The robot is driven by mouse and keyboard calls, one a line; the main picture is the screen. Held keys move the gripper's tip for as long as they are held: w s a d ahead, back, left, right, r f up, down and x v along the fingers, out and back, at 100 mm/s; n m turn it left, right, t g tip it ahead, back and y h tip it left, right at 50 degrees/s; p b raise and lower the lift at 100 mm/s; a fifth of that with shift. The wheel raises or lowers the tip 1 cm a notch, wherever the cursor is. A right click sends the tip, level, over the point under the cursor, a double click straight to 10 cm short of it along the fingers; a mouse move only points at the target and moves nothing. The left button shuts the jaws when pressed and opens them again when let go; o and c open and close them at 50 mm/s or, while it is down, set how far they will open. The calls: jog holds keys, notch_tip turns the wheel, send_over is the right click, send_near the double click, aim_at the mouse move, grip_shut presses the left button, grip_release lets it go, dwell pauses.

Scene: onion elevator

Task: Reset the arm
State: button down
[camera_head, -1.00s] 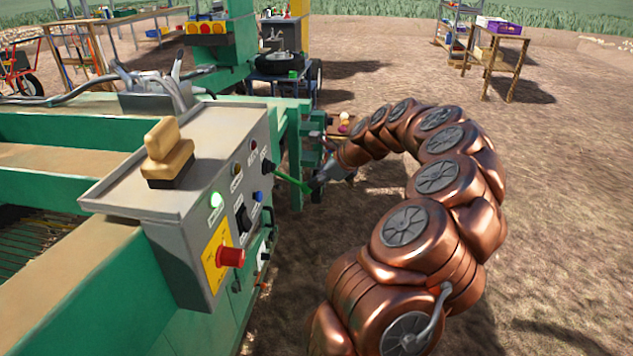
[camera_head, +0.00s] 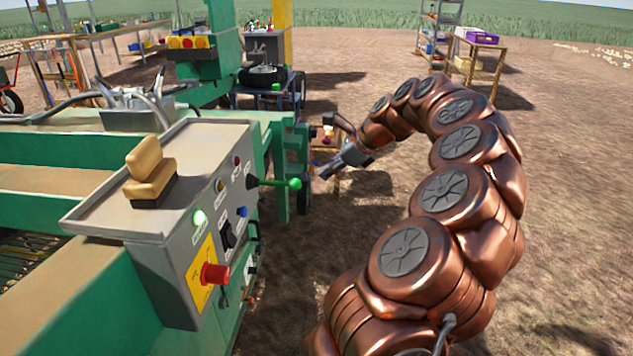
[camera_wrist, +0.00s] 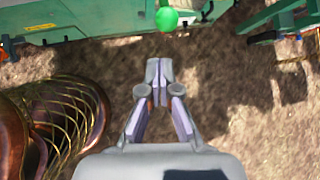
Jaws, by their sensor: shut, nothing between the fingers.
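My copper arm curves up from the lower right of the head view, and my gripper (camera_head: 322,174) hangs at its far end, beside the green machine. In the wrist view my gripper (camera_wrist: 159,68) has its fingertips together with nothing between them. A lever with a green ball knob (camera_head: 295,184) sticks out from the grey control box (camera_head: 185,240). The knob also shows at the top of the wrist view (camera_wrist: 166,19), apart from my fingertips.
A wooden table with a purple crate (camera_head: 476,37) stands at the back right. Open dirt ground lies to the right.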

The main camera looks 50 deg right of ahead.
jog(key=shift+s+d+r, duration=0.1)
jog(key=shift+s+r, duration=0.35)
jog(key=shift+r, duration=0.1)
dwell(0.5)
jog(key=a+r+n+g+y+p, duration=0.1)
jog(key=a+r+n+g+p, duration=0.2)
jog(key=a+n, duration=0.9)
jog(key=a+r+n+g+p, duration=0.2)
jog(key=a+r+n+p, duration=0.15)
jog(key=a, duration=1.55)
jog(key=s+a+f+n+g+h+p, duration=0.1)
jog(key=s+a+f+n+g+p, duration=0.15)
jog(key=s+a+n, duration=0.55)
jog(key=s+f+n+g+h+p, duration=0.2)
jog(key=s+n, duration=0.4)
jog(key=s, duration=0.8)
jog(key=shift+s+a+f+h, duration=0.15)
jog(key=shift+a+f+h, duration=0.15)
jog(key=shift+a+f, duration=0.1)
